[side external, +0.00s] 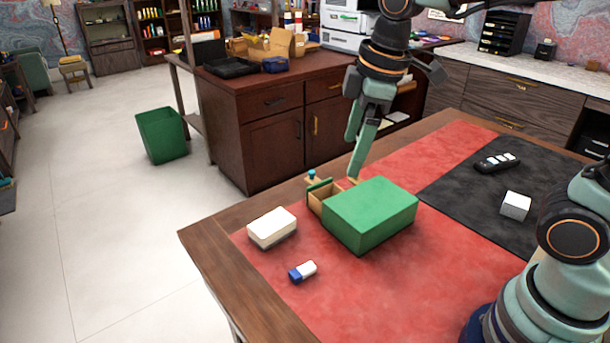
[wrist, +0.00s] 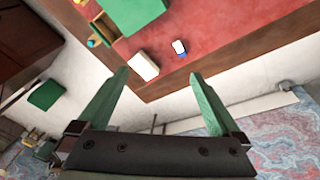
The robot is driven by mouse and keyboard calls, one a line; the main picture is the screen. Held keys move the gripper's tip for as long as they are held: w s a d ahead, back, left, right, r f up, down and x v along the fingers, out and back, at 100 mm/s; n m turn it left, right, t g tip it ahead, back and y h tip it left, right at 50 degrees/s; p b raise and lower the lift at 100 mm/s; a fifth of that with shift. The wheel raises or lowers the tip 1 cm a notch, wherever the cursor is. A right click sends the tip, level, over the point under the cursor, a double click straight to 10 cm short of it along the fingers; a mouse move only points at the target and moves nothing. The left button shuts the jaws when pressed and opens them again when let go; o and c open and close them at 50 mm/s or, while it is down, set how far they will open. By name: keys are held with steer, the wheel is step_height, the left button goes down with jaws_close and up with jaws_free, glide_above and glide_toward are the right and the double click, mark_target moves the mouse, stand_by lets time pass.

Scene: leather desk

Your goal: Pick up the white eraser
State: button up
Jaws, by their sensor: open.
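The white eraser (side external: 303,271) has a blue sleeve on one end. It lies on the red mat (side external: 440,262) near the front left of the desk in the side view. In the wrist view the eraser (wrist: 179,47) is small, near the upper middle, beyond my fingertips. My gripper (side external: 357,160) is raised behind the green box in the side view, well apart from the eraser. In the wrist view its two green fingers (wrist: 158,74) are spread wide, with nothing held between them.
A green box (side external: 372,210) with an open wooden drawer (side external: 322,198) stands on the mat. A white block (side external: 272,228) sits between the drawer and the eraser. A black mat (side external: 462,188) at right holds a grey-white cube (side external: 515,205) and a dark object (side external: 497,162). The desk's wooden edge (side external: 225,268) is near the eraser.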

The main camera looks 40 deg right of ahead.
steer(key=s+d+f+m+t, duration=0.1)
steer(key=s+d+m+t, duration=0.1)
steer(key=s+d+m, duration=0.2)
steer(key=d+m, duration=0.2)
steer(key=m, duration=0.2)
steer(key=shift+s+d+m+t+h, duration=0.25)
steer(key=shift+s+m+t+h, duration=0.05)
steer(key=shift+s+m+t, duration=0.1)
steer(key=shift+s+d+f+m, duration=0.15)
steer(key=shift+d+m, duration=0.1)
steer(key=shift+m, duration=0.15)
steer(key=c, duration=0.6)
steer(key=shift+o, duration=0.2)
steer(key=shift+a, duration=0.1)
steer(key=m+g, duration=0.5)
steer(key=m, duration=1.4)
glide_above(303, 269)
step_height(303, 269, down, 13)
step_height(303, 269, down, 12)
steer(key=shift+r, duration=0.15)
